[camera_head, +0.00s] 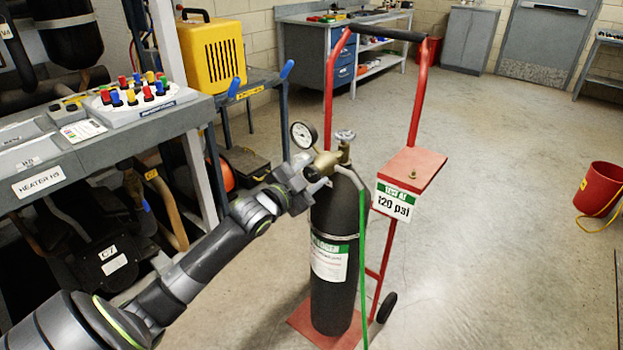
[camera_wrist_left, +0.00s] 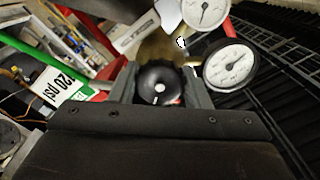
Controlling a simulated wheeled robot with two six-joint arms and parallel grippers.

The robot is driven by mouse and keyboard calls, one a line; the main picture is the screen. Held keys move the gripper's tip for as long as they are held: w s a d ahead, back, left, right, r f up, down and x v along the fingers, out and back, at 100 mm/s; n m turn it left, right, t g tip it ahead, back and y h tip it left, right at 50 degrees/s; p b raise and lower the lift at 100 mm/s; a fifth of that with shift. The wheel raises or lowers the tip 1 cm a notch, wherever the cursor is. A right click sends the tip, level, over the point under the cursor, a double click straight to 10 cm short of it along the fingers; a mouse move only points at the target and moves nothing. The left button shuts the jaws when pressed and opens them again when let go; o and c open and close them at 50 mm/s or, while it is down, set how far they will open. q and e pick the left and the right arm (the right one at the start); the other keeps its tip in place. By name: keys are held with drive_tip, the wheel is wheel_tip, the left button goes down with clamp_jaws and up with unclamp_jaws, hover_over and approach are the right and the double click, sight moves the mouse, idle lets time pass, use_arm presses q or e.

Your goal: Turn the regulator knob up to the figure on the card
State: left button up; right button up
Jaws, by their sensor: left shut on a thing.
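The black regulator knob (camera_wrist_left: 160,84) with a white mark shows in the left wrist view, between the two jaws of my left gripper (camera_wrist_left: 160,90). My left gripper, also in the head view (camera_head: 312,180), is shut on the knob. The brass regulator (camera_head: 328,160) sits on top of a dark gas cylinder (camera_head: 338,220). A round white gauge (camera_head: 304,134) stands on it; the left wrist view shows two gauges, one larger (camera_wrist_left: 229,66) and one at the top edge (camera_wrist_left: 206,10). Their figures are too small to read. The card (camera_head: 394,202) reads 120 psi. My right gripper is out of view.
The cylinder stands on a red hand cart (camera_head: 413,169) with a small shelf. A green hose (camera_head: 361,265) hangs down its front. A rack with a colored-knob panel (camera_head: 137,106) is at left. A red bucket (camera_head: 598,188) stands at right, with open floor between.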

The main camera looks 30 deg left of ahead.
use_arm(q)
drive_tip(key=m+b, duration=0.3)
drive_tip(key=m, duration=0.5)
drive_tip(key=shift+f, duration=0.1)
drive_tip(key=shift+m+b, duration=0.65)
drive_tip(key=shift+m, duration=0.85)
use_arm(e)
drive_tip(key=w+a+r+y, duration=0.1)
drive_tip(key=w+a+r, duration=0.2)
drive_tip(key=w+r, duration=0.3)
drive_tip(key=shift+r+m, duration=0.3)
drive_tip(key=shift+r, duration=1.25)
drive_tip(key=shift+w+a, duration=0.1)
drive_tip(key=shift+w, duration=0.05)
use_arm(q)
drive_tip(key=o, duration=1)
